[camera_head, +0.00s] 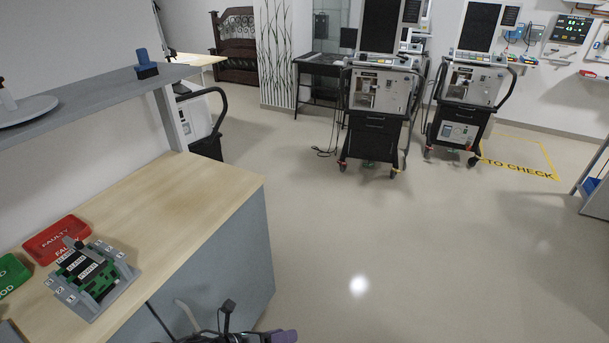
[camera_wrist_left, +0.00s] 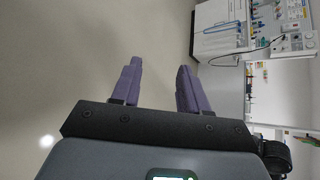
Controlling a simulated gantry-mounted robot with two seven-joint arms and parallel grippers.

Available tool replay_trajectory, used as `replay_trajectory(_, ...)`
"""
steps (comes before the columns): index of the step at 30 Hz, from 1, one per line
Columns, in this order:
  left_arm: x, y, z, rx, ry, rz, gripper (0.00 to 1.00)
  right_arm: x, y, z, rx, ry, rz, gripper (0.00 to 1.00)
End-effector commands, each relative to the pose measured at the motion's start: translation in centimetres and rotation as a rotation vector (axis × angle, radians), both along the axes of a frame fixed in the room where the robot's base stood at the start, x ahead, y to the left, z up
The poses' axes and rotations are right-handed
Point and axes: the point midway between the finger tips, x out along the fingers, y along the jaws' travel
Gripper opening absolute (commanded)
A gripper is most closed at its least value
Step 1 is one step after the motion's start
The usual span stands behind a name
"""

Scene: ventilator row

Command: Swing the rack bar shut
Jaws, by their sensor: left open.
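A grey rack (camera_head: 120,268) holding green circuit boards with black-and-white labels sits on the wooden bench top at the lower left of the head view. A short dark piece with a knob (camera_head: 73,243) shows at the rack's far edge; I cannot tell whether it is the rack bar or how the bar stands. My left gripper (camera_head: 284,336) is at the bottom edge of the head view, mostly cut off, right of the bench and apart from the rack. In the left wrist view its two purple fingers (camera_wrist_left: 159,78) are spread, with nothing between them. My right gripper is not in view.
A red FAULTY tray (camera_head: 50,234) and a green tray (camera_head: 10,270) lie beside the rack. A grey shelf (camera_head: 90,105) runs above the bench's back. Two ventilator carts (camera_head: 376,120) (camera_head: 463,112) stand farther off. The floor between is clear.

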Motion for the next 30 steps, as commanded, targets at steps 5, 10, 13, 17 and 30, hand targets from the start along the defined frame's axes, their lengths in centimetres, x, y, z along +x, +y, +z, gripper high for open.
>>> replay_trajectory(5, -2.4, 6.0, -2.7, -0.137, 0.348, 0.625, 0.44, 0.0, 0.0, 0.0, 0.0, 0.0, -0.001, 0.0)
replay_trajectory(10, -7.2, 13.8, -4.2, -0.338, 0.632, 1.247, 0.44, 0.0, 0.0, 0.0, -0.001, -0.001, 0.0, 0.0)
replay_trajectory(13, -10.7, 17.5, -4.5, -0.45, 0.74, 1.548, 0.44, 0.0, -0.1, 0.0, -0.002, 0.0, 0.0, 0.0)
replay_trajectory(17, -15.2, 21.2, -4.5, -0.576, 0.83, 1.87, 0.44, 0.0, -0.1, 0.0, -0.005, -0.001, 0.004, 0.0)
replay_trajectory(30, -22.8, 22.1, -4.5, -0.89, 1.057, 2.369, 0.44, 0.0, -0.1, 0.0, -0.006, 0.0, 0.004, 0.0)
